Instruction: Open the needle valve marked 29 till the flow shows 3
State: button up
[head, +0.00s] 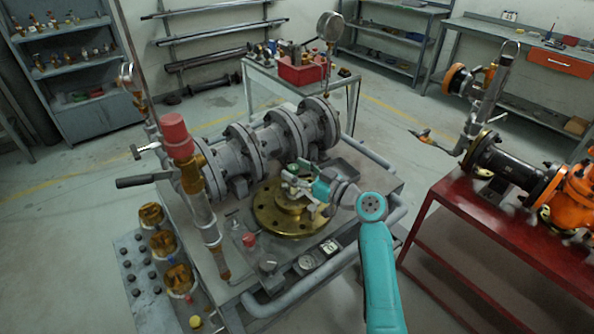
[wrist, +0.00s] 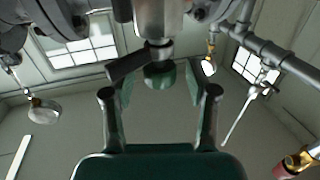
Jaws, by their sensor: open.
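My gripper (head: 298,184) is above the brass flange (head: 268,212) on the workbench in the head view. In the wrist view my gripper (wrist: 160,92) is open, with one finger on each side of a small green round knob (wrist: 160,76). The knob sits on a grey metal stem below a larger fitting. I see a gap on both sides of it, and cannot tell if it is fully between the fingertips. I cannot read a 29 anywhere. A round dial (head: 306,262) and a small white display (head: 330,247) lie on the bench front; their readings are too small.
Grey flanged pipework (head: 270,140) runs behind my gripper. A red-topped upright pipe (head: 176,135) stands at the left. A red table (head: 470,215) with orange valve parts is at the right. In the wrist view, a short grey bar (wrist: 127,66) lies close to the left finger.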

grip_shut()
jog(key=shift+n+g+y, duration=0.3)
jog(key=shift+g, duration=0.1)
jog(key=n+g+y, duration=0.2)
jog(key=g, duration=0.1)
jog(key=n+g, duration=0.1)
jog(key=shift+w+d+n+g+y, duration=0.15)
jog(key=shift+w+n+g+y, duration=0.15)
jog(key=shift+g+y, duration=0.1)
jog(key=n+g, duration=0.2)
jog(key=g, duration=0.1)
jog(key=n+g+y, duration=0.1)
jog(key=g, duration=0.1)
jog(key=shift+w+n+g, duration=0.15)
jog(key=shift+n+g, duration=0.65)
jog(key=shift+g, duration=0.3)
jog(key=shift+f+n+g, duration=0.1)
jog(key=shift+n+g, duration=0.9)
jog(key=shift+g, duration=0.5)
